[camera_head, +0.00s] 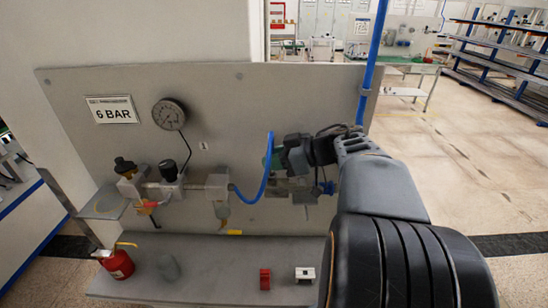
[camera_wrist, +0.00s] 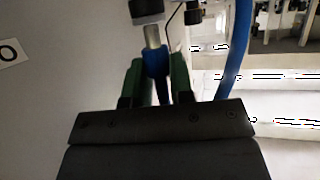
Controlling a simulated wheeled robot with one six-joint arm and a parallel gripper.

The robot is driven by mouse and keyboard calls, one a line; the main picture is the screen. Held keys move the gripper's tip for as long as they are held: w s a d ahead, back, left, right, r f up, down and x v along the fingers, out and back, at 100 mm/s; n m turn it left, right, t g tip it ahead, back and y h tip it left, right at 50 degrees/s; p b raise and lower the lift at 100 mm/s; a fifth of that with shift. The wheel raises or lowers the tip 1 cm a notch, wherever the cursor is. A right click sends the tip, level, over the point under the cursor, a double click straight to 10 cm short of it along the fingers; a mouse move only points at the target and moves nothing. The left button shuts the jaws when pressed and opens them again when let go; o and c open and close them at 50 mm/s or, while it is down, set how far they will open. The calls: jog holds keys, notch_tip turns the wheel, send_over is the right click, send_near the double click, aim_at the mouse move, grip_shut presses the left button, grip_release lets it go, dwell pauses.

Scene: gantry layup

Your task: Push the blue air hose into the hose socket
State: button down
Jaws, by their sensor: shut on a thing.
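My gripper (camera_wrist: 156,72) is shut on the blue air hose (camera_wrist: 158,62) near its end, with a green finger on each side. A pale metallic tip (camera_wrist: 152,37) sticks out past the fingers in the wrist view. A dark round fitting (camera_wrist: 147,9) is just beyond the tip; I cannot tell whether it is the hose socket or whether they touch. In the head view my gripper (camera_head: 277,158) is in front of the panel, right of the air fittings (camera_head: 217,188). The blue hose (camera_head: 266,170) loops down from it toward them. My gripper hides part of the panel.
The grey panel (camera_head: 110,160) carries a 6 BAR sign (camera_head: 112,110) and a gauge (camera_head: 169,114). A blue line (camera_head: 372,60) runs down at right.

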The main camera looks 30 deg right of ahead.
jog(key=shift+f+b, duration=0.35)
jog(key=shift+f, duration=0.55)
jog(key=c, duration=0.9)
grip_release()
jog(key=b+v, duration=0.2)
jog(key=v, duration=1.1)
jog(key=shift+s+d, duration=0.3)
jog(key=shift+r, duration=0.1)
